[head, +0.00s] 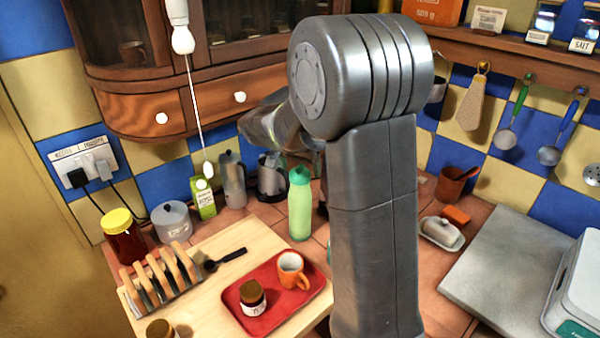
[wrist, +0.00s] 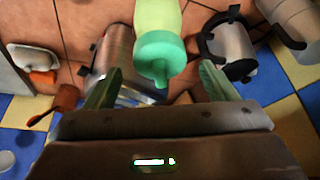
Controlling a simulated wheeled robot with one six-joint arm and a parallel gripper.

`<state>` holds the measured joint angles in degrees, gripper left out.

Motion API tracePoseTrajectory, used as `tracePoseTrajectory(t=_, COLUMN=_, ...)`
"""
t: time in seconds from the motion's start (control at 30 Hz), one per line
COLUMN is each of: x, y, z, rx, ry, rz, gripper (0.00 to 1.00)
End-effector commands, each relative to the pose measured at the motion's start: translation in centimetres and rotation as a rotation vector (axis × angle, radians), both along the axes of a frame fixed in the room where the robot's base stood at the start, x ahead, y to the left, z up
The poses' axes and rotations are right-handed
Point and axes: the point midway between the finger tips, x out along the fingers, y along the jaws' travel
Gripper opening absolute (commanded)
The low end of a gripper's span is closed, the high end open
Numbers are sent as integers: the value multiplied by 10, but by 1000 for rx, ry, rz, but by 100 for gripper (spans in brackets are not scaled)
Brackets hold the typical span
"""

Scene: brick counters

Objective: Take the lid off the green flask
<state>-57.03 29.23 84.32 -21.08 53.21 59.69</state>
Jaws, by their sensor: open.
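The green flask (head: 300,211) stands upright on the tiled counter in the head view, just left of my arm. It has a pale green body and a darker teal-green lid (head: 299,175), which is on it. In the wrist view the flask body (wrist: 158,18) and its lid (wrist: 160,58) show at the top middle. My gripper (wrist: 155,88) is open in the wrist view, with its two green-tinted fingers apart. The lid lies between and slightly beyond the fingertips, with no clear contact. In the head view my arm hides the gripper.
A steel cylinder (wrist: 120,60) stands close beside the flask, by the left finger. A black-handled kettle (wrist: 235,55) is to its right. A green-and-white carton (head: 204,198) and a moka pot (head: 232,180) stand behind left. A red tray (head: 268,318) with an orange mug (head: 291,270) lies in front.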

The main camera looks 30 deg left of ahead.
Motion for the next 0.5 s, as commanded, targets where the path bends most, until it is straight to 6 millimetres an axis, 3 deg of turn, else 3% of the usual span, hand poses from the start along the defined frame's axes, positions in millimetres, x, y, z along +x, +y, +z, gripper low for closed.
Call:
tracePoseTrajectory(t=0.13, x=5, y=1, z=-12, rx=0, ry=0, rz=1, gripper=79)
tracePoseTrajectory(t=0.37, x=6, y=1, z=-14, rx=1, ry=-1, rz=1, gripper=79)
tracePoseTrajectory(t=0.5, x=6, y=1, z=-14, rx=1, ry=-1, rz=1, gripper=53)
